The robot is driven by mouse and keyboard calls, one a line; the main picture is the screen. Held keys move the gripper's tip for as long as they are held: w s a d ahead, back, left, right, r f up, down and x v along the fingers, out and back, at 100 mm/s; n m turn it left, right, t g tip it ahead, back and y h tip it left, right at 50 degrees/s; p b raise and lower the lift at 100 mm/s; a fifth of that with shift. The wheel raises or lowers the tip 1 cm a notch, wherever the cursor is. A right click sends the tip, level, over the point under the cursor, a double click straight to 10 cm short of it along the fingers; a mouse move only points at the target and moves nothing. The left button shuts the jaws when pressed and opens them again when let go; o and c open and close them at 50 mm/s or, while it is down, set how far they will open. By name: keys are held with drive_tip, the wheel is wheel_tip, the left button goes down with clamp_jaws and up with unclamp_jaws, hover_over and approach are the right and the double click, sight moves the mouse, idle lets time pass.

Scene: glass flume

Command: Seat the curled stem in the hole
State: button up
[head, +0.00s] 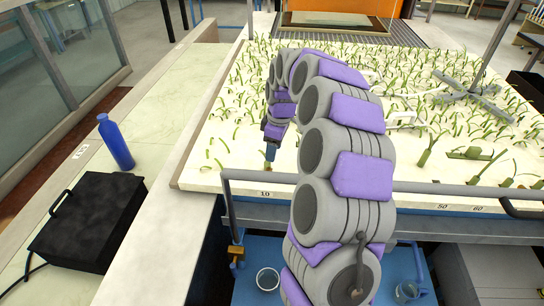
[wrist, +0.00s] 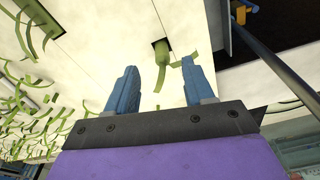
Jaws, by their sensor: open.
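My gripper (head: 270,152) reaches down over the pale planted board (head: 240,180) near its front left. In the wrist view my gripper (wrist: 158,66) has its two blue fingers spread, with nothing held between them. A green curled stem (wrist: 164,64) shows beyond and between the fingertips. Its upper end meets a dark square hole (wrist: 157,43) in the board, and its thin lower part bends down. I cannot tell whether the end is inside the hole or lies over its edge. In the head view my arm hides part of the board, and I cannot single out this stem.
Many other green stems (wrist: 28,100) stand on the board. A grey rail (head: 250,177) runs along its front edge. A grey crossed stand (head: 475,95) is at the right. A blue bottle (head: 116,142) and black case (head: 90,220) sit on the left ledge.

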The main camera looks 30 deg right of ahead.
drive_tip(key=r, duration=0.4)
drive_tip(key=shift+s+d+r+p, duration=0.2)
drive_tip(key=shift+p, duration=0.1)
drive_tip(key=shift+r, duration=0.1)
